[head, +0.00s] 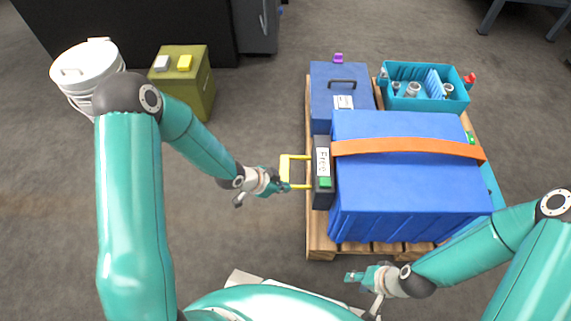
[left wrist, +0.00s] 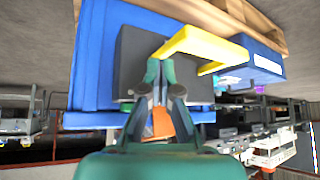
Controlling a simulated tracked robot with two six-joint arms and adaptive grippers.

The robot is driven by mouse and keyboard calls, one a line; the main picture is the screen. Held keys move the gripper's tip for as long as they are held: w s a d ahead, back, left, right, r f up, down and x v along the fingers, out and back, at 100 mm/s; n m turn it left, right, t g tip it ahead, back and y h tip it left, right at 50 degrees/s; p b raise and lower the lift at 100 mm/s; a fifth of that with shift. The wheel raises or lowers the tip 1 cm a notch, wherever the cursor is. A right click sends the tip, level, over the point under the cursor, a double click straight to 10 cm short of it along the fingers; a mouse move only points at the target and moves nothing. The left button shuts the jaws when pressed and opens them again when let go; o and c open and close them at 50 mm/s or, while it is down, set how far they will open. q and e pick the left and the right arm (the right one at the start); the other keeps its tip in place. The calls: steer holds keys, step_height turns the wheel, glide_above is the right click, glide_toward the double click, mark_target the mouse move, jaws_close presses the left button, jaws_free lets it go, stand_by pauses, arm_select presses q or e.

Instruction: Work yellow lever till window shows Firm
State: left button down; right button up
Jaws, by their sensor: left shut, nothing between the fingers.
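The yellow lever (head: 285,171) is a U-shaped handle sticking out to the left from a dark ratchet box (head: 321,200) on the blue load's left side. A pale window (head: 323,160) on the box has dark sideways lettering too small to read surely, with a green patch at its near end. My left gripper (head: 285,187) is shut and empty, close by the lever's near side. In the left wrist view the fingertips (left wrist: 163,68) are together in front of the box, just beside the yellow lever (left wrist: 205,45); contact is unclear. My right gripper (head: 352,276) looks shut, near the pallet's front.
An orange strap (head: 410,146) crosses the large blue case (head: 400,190) on a wooden pallet (head: 320,246). Behind are a smaller blue box (head: 325,85) and a teal crate (head: 425,103). An olive box (head: 197,95) and white bucket (head: 88,70) stand left.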

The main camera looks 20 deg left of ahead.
mark_target(283, 171)
arm_select(q)
steer(key=w+a+r+m+t+p, duration=0.1)
steer(key=w+a+r+m+t, duration=0.1)
steer(key=w+r+m, duration=0.5)
steer(key=shift+w+a+r+p, duration=0.3)
steer(key=shift+w+r, duration=0.1)
steer(key=shift+r, duration=0.15)
arm_select(e)
step_height(283, 171, up, 3)
steer(key=shift+f, duration=0.15)
arm_select(q)
steer(key=shift+f, duration=0.1)
arm_select(e)
steer(key=shift+f, duration=0.1)
arm_select(q)
step_height(283, 171, down, 9)
steer(key=b, duration=0.7)
steer(key=shift+b, duration=0.4)
arm_select(e)
step_height(283, 171, down, 8)
arm_select(q)
steer(key=shift+r, duration=0.2)
arm_select(e)
steer(key=shift+r, duration=0.2)
arm_select(q)
steer(key=shift+f, duration=0.15)
arm_select(e)
steer(key=shift+f, duration=0.15)
